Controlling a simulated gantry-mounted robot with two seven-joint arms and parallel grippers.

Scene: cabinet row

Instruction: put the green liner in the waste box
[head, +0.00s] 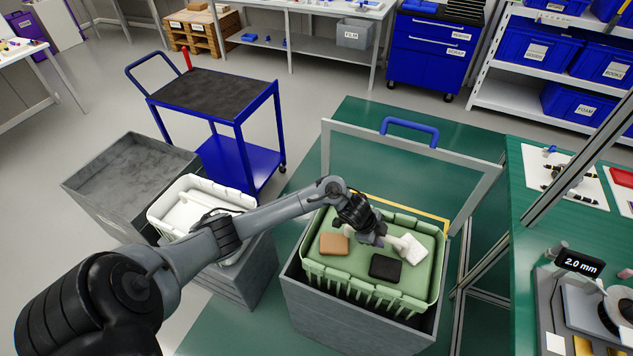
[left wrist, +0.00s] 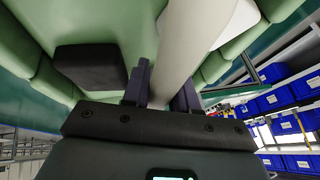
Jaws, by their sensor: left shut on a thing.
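The green liner (head: 318,275) is an open basket-like tray sitting in a grey box (head: 350,330). A brown block (head: 334,244), a black block (head: 385,267) and a white block (head: 412,249) lie in it. My left gripper (head: 376,239) is down inside the liner, between the blocks. In the left wrist view its fingers (left wrist: 165,92) are shut on a pale bar (left wrist: 175,50); I cannot tell whether the bar is part of the liner. The black block (left wrist: 90,68) is beside them. No label shows which grey box is the waste box. My right gripper is out of view.
To the left, a white liner (head: 190,200) sits in a grey box, beside an empty grey box (head: 130,170). A blue trolley (head: 215,90) stands behind. A grey frame with a blue handle (head: 408,128) rises behind the green liner. A bench (head: 530,230) is at right.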

